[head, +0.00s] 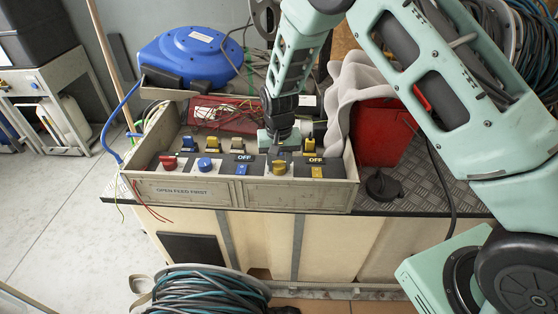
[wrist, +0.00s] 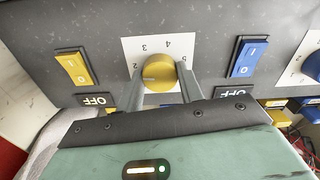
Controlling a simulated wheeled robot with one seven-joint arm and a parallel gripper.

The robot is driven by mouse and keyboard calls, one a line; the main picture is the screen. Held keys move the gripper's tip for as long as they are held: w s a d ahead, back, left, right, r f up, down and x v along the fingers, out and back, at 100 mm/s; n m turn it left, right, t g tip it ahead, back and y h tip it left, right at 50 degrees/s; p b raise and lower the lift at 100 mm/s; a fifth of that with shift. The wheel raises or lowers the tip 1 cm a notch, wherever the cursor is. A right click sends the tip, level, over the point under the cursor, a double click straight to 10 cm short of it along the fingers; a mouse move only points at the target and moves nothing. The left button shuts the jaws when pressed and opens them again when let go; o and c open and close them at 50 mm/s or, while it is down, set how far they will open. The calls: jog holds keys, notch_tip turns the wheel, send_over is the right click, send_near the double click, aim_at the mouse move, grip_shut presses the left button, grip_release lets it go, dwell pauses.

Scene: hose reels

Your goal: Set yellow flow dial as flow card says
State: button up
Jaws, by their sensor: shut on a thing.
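The yellow flow dial (wrist: 158,74) sits on a white plate with the numbers 2, 3, 4 and 5 showing around it in the wrist view. A pale mark on the dial lies on its left side, a little below the 2. My gripper (wrist: 168,88) has one finger on each side of the dial and is shut on it. In the head view the dial (head: 279,167) shows at the panel's front, just below my gripper (head: 283,147). I cannot make out a flow card with a setting in either view.
The box front (head: 240,192) carries an "OPEN FEED FIRST" label. A yellow switch (wrist: 75,68) and a blue switch (wrist: 248,57) flank the dial, each beside an OFF label. A blue dial (head: 205,164) and a red knob (head: 168,161) stand left. A red bin (head: 382,135) is at right.

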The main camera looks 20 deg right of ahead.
aim_at(279, 164)
jog(key=shift+m, duration=0.5)
jog(key=o, duration=1)
notch_tip(279, 164, up, 18)
jog(key=shift+f, duration=0.25)
